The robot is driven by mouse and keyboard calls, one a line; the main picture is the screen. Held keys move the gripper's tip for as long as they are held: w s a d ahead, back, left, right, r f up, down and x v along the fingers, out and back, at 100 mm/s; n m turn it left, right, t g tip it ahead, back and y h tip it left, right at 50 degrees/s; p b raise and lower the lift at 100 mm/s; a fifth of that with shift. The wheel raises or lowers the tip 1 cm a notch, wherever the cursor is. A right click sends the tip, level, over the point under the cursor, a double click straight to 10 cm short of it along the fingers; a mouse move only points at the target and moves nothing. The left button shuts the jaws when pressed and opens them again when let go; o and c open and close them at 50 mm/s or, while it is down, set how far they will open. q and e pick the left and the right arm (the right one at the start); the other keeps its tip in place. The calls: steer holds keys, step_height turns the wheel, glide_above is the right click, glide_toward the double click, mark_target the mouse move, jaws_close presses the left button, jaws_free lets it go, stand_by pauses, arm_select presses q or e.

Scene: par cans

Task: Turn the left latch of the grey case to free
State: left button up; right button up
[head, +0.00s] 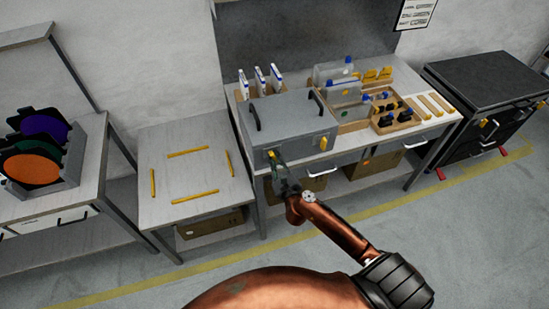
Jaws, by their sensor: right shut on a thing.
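The grey case (292,138) stands shut on the workbench, with dark handles on its lid. Its left latch (271,154) is a small yellow piece on the front face, partly hidden by my gripper. Its right latch (323,143) is yellow and stands upright on the same face. My right gripper (275,159) reaches up from the front and is shut on the left latch. The turn of the left latch is too small and covered to read. My left gripper is out of view.
Right of the case are clear bins with blue caps (344,91) and a wooden tray (396,121). A lower table (193,172) with yellow strips is at the left, beside a rack of coloured discs (35,168). A black cabinet (481,85) stands far right.

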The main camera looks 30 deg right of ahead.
jaws_close()
steer(key=shift+r+n+p, duration=0.15)
steer(key=shift+n+p, duration=0.25)
steer(key=shift+p, duration=0.3)
steer(key=n+p, duration=0.7)
steer(key=p, duration=0.3)
steer(key=shift+a, duration=0.1)
steer(key=shift+f+n+p, duration=0.2)
steer(key=shift+n+p, duration=1.35)
steer(key=shift+n, duration=0.55)
steer(key=o, duration=0.7)
jaws_free()
steer(key=shift+o, duration=0.2)
steer(key=shift+s, duration=0.1)
